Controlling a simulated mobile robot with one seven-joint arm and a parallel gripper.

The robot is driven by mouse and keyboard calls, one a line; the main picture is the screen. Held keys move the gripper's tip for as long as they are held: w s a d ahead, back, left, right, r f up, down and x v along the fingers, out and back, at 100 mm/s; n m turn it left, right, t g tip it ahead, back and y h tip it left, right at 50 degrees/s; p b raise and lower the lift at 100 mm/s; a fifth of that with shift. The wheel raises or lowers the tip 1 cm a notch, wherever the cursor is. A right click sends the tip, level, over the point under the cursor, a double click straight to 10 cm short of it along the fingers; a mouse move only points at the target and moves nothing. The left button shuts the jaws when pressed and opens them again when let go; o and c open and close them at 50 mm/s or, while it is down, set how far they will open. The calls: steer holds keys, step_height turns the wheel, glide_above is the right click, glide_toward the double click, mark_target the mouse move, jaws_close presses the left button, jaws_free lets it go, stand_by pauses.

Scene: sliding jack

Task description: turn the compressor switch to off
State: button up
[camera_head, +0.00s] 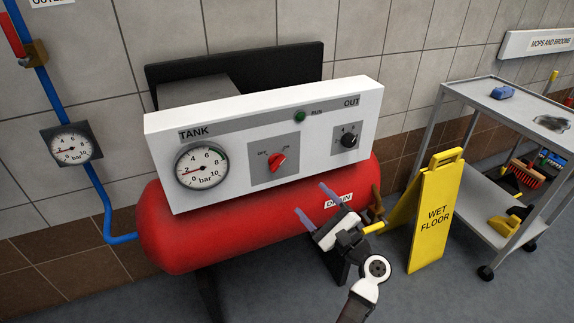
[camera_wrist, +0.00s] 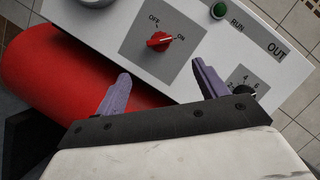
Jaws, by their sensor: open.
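The compressor switch, a red knob (camera_head: 277,162), sits on a grey plate in the middle of the white control panel (camera_head: 230,120). In the wrist view the red knob (camera_wrist: 159,41) lies between OFF at upper left and ON at right, its pointer toward ON. My gripper (camera_head: 317,208) is open and empty, in front of the red tank (camera_head: 190,230), low and right of the knob in the head view. In the wrist view the purple fingertips (camera_wrist: 160,70) are apart, with the knob beyond them and not touched.
The panel also carries a tank gauge (camera_head: 202,167), a green RUN lamp (camera_head: 300,116) and a black OUT knob (camera_head: 349,140). A yellow wet floor sign (camera_head: 432,215) and a grey cart (camera_head: 490,87) stand at right. A blue pipe (camera_head: 75,130) runs at left.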

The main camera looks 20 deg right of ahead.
mark_target(280, 165)
steer(key=p+x, duration=0.3)
steer(key=x, duration=0.8)
steer(key=shift+w+a+r, duration=0.15)
steer(key=shift+w, duration=0.05)
steer(key=shift+w+a+r, duration=0.1)
steer(key=shift+w+a, duration=0.15)
steer(key=shift+w, duration=0.45)
steer(key=c, duration=1)
